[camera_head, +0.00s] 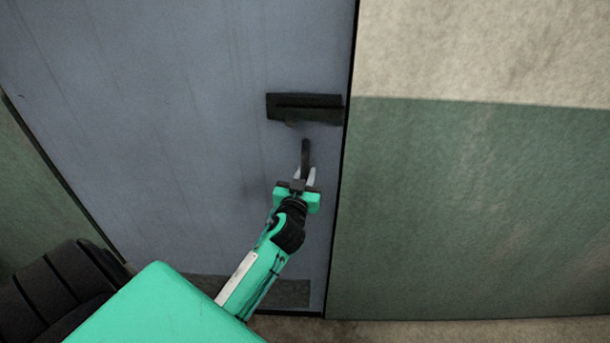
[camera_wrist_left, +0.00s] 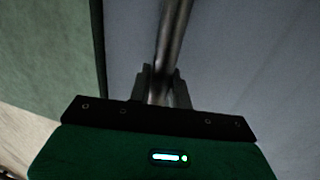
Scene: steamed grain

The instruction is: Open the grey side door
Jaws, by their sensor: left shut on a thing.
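The grey side door (camera_head: 180,110) fills the left and middle of the head view. Its right edge lies along the dark line beside the wall, and I see no clear opening there. A dark handle plate (camera_head: 304,101) sits near that edge. A dark handle bar (camera_head: 305,150) points down below the plate; it also shows in the left wrist view (camera_wrist_left: 174,38). My left gripper (camera_head: 305,174) is shut on the lower end of this bar, with the bar between its fingers in the left wrist view (camera_wrist_left: 162,92). My right gripper is not in view.
A wall (camera_head: 480,210), green below and beige above, stands right of the door. Another green wall part (camera_head: 40,190) lies left of it. A strip of brownish floor (camera_head: 460,331) shows at the bottom. A dark kick plate (camera_head: 290,292) runs along the door's foot.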

